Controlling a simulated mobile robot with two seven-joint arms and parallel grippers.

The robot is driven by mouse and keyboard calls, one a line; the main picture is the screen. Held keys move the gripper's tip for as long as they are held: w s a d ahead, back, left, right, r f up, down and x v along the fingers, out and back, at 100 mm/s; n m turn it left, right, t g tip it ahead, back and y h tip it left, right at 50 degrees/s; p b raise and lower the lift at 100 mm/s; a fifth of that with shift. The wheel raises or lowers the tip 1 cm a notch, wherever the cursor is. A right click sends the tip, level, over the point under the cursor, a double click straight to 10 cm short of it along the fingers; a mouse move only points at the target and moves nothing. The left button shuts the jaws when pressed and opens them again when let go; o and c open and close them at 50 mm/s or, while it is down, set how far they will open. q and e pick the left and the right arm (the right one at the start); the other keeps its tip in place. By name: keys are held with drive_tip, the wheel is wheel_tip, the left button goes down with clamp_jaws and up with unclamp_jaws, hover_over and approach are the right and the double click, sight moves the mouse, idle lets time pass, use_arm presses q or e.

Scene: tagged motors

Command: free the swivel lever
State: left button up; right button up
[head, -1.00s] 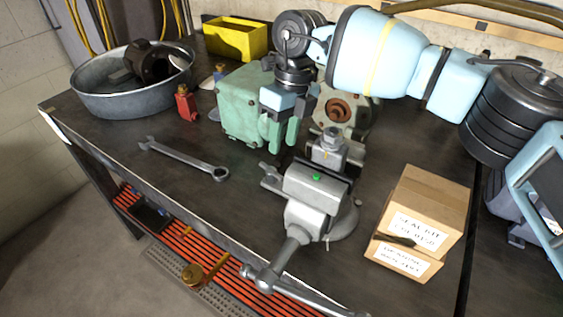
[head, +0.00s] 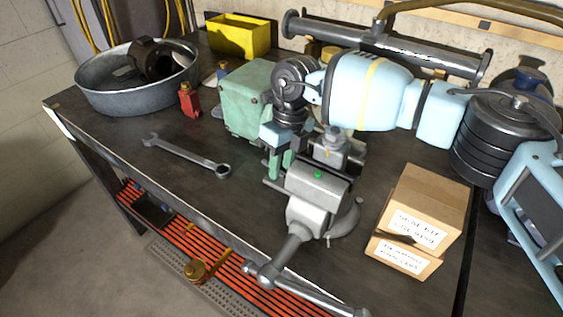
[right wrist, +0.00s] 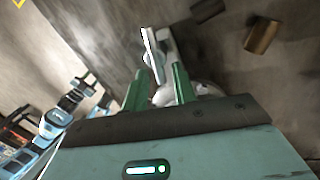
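A grey bench vise (head: 316,190) with a green dot on top stands on the dark workbench. Its long handle (head: 290,242) points toward the front edge. A short grey bar (head: 273,183) sticks out at the vise's left side; I cannot tell whether it is the swivel lever. My right gripper (head: 280,164) points down just behind and left of the vise, its green fingers apart. The right wrist view shows the fingers (right wrist: 159,86) open, with a pale grey part (right wrist: 165,95) between or beyond them; contact is unclear. My left gripper is out of view.
A metal basin (head: 110,95) and yellow bin (head: 238,36) stand farther back. Cardboard boxes (head: 428,208) stand right. A flanged pipe (head: 400,50) lies behind my arm.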

clamp_jaws()
drive_tip(key=shift+w+n+b, duration=0.15)
drive_tip(key=shift+n+b, duration=0.25)
drive_tip(key=shift+n, duration=0.8)
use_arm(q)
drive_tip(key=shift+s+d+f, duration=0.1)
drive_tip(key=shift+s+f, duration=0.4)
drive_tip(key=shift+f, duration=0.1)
use_arm(e)
drive_tip(key=shift+r, duration=0.1)
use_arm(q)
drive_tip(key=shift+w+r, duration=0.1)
use_arm(e)
drive_tip(key=shift+o, duration=1.2)
unclamp_jaws()
drive_tip(key=shift+w, duration=0.1)
